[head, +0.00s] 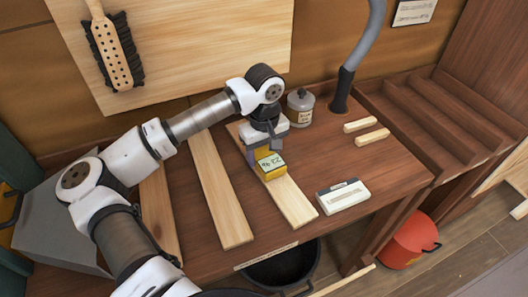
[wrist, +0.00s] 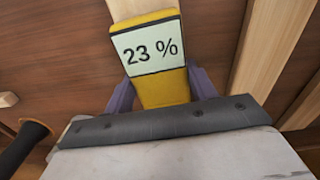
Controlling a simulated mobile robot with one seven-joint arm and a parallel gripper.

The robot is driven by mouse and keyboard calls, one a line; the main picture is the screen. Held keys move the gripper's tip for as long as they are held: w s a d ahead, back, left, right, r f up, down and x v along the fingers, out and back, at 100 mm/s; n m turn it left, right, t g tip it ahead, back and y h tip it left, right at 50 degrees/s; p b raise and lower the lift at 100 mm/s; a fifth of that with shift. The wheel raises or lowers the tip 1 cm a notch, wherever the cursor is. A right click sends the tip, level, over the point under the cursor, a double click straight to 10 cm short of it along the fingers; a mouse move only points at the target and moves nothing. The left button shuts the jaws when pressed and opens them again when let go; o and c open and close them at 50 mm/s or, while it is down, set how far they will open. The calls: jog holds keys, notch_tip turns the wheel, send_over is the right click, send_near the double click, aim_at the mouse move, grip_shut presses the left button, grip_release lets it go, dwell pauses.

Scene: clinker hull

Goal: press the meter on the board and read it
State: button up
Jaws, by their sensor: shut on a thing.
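The meter (head: 270,166) is a small yellow block with a pale display. It is in my gripper (head: 262,160), over the rightmost of the pale boards on the bench. In the wrist view the meter (wrist: 147,55) is upright in the picture and its display reads "23 %". The purple fingers of my gripper (wrist: 162,88) are shut on its sides. The board (head: 290,203) runs toward the bench's front edge, and it also shows behind the meter in the wrist view (wrist: 140,8). Whether the meter's far end touches the board is hidden.
More pale boards (head: 219,190) lie to the left on the bench. A white box (head: 342,196), two short wood strips (head: 367,130), a lidded tin (head: 300,107) and a grey hose (head: 345,85) are to the right. A red bucket (head: 408,241) stands on the floor.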

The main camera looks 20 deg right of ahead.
jog(key=shift+s+f, duration=0.1)
jog(key=shift+f, duration=0.05)
jog(key=shift+r+p, duration=1.5)
jog(key=shift+r, duration=2.6)
jog(key=shift+d, duration=0.1)
